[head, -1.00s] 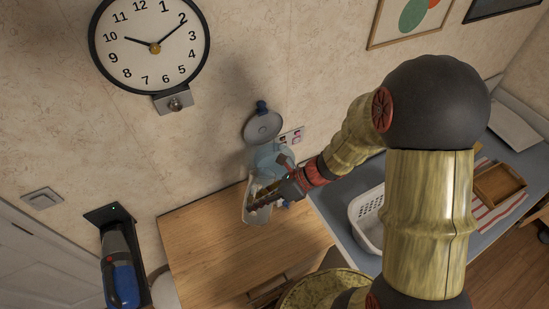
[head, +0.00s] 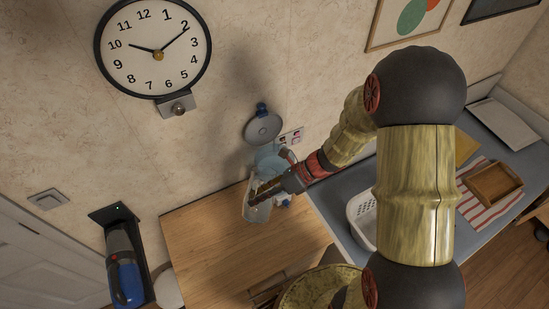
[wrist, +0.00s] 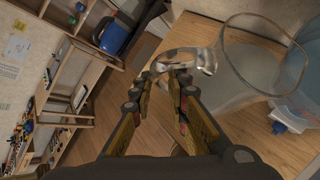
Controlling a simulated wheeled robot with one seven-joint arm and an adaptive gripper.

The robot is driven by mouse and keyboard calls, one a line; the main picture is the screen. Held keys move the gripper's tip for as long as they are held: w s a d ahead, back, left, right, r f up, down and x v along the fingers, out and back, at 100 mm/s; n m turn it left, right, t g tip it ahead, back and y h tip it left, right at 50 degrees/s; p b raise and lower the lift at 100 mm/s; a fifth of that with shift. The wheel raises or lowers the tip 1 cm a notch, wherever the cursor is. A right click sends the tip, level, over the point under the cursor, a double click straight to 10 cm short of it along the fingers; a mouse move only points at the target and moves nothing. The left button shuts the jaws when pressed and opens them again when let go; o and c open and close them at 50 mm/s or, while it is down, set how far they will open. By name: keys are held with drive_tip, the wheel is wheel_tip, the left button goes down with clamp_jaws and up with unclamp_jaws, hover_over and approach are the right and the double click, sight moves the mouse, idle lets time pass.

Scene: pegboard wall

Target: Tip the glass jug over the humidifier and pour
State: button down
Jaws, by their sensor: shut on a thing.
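The clear glass jug (wrist: 250,75) is at the upper right of the wrist view, its wide round mouth facing the camera. My gripper (wrist: 178,80) is shut on the jug's handle (wrist: 188,60). In the head view the jug (head: 250,212) shows as a pale shape beside my gripper (head: 256,199), partly covered by it. The humidifier (head: 269,158) is a pale blue, see-through tank just behind the jug. Its tank (wrist: 303,68) is at the right edge of the wrist view, close to the jug. I cannot tell the jug's exact tilt, and I see no water falling.
A grey round lid with a blue knob (head: 263,129) is near the wall above the humidifier. The wooden table (head: 205,240) has free room to the left. A white basket (head: 360,216) stands right on a blue-grey counter. A blue handheld vacuum (head: 124,272) hangs at left.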

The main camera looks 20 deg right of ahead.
sight(258, 184)
drive_tip(key=shift+w+d+r+p, duration=0.25)
drive_tip(key=shift+w+r+p, duration=0.1)
drive_tip(key=shift+w+p, duration=0.05)
drive_tip(key=shift+r, duration=0.1)
drive_tip(key=shift+w+d+r+m+g+y+p, duration=0.2)
drive_tip(key=shift+w+r+m+g+y+p, duration=0.15)
drive_tip(key=shift+p, duration=0.7)
drive_tip(key=shift+w+d+r+m+g+p, duration=0.2)
drive_tip(key=shift+r+p, duration=0.15)
drive_tip(key=shift+p, duration=0.55)
drive_tip(key=shift+w+d+r+m+g+p, duration=0.1)
drive_tip(key=shift+w+r+p, duration=0.2)
drive_tip(key=shift+p, duration=0.55)
drive_tip(key=shift+r+y, duration=0.15)
drive_tip(key=shift+y, duration=0.1)
drive_tip(key=shift+w+d+p, duration=0.3)
drive_tip(key=shift+p, duration=0.2)
drive_tip(key=shift+w+d+r+m+g+y+p, duration=0.2)
drive_tip(key=shift+r+p, duration=0.25)
drive_tip(key=shift+p, duration=0.45)
drive_tip(key=shift+w+d+r+m+g+y+p, duration=0.15)
drive_tip(key=shift+w+r+y+p, duration=0.25)
drive_tip(key=shift+p, duration=0.5)
idle(2.1)
